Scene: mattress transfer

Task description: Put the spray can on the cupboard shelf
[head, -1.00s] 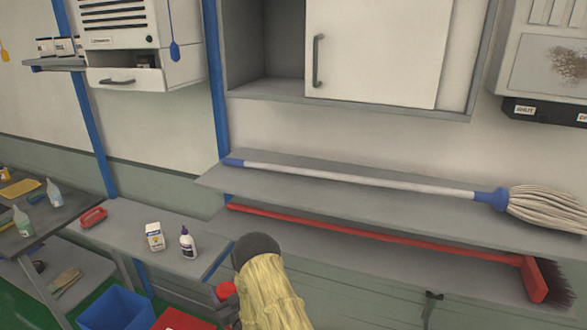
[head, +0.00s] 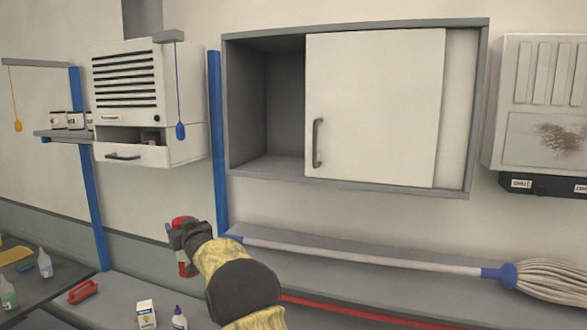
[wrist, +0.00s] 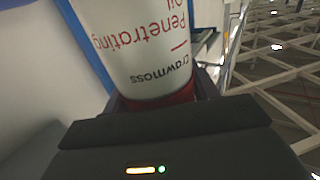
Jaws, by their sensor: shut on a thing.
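The spray can shows in the wrist view (wrist: 145,45) as a white cylinder with red and dark lettering reading "Penetrating Oil" and a red band. Its printing appears upside down there. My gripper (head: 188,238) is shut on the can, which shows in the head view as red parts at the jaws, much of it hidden. The cupboard (head: 230,105) hangs on the wall, up and to the right of my gripper. Its left compartment is open, and the cupboard shelf (head: 268,166) inside looks bare. A white sliding door (head: 375,105) covers the middle and right.
A blue post (head: 217,130) stands just left of the cupboard. A white vented unit (head: 128,85) with a part-open drawer (head: 130,153) hangs further left. Below the cupboard, a mop (head: 370,258) lies along a grey ledge (head: 330,240). Bottles and a red brush stand lower left.

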